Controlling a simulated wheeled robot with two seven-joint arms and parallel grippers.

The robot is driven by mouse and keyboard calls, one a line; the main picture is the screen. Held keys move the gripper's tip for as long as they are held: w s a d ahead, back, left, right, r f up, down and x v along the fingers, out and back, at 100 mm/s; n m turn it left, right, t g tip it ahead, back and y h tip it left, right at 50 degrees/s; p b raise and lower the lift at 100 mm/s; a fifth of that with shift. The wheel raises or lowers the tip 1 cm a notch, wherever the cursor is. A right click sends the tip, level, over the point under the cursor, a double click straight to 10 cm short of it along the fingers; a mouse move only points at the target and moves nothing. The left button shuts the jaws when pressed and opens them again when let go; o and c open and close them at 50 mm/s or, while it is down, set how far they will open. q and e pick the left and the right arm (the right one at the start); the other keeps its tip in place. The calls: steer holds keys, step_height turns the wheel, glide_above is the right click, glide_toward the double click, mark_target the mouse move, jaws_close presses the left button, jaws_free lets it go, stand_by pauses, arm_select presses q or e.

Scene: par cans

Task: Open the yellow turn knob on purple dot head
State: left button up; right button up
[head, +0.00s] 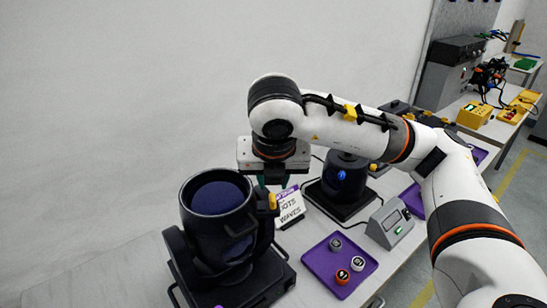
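A large black moving-head light (215,235) stands at the front left of the table, its round lens facing up. A small purple spot (218,306) shows low on its base at the picture's bottom edge. A yellow turn knob (273,201) sits on the right side of this head. My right gripper (273,184) points down just above the knob. Its dark green fingers show apart, with no object visible between them. Whether a finger touches the knob cannot be told. My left gripper is not in view.
A second black head (344,176) with a blue light stands behind, partly hidden by my arm. A white-and-purple label card (290,207) stands close right of the knob. A purple tray (318,262) holds several round cans. A grey meter box (388,223) is further right.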

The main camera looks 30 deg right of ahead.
steer(key=v, duration=0.6)
steer(key=shift+p, duration=0.3)
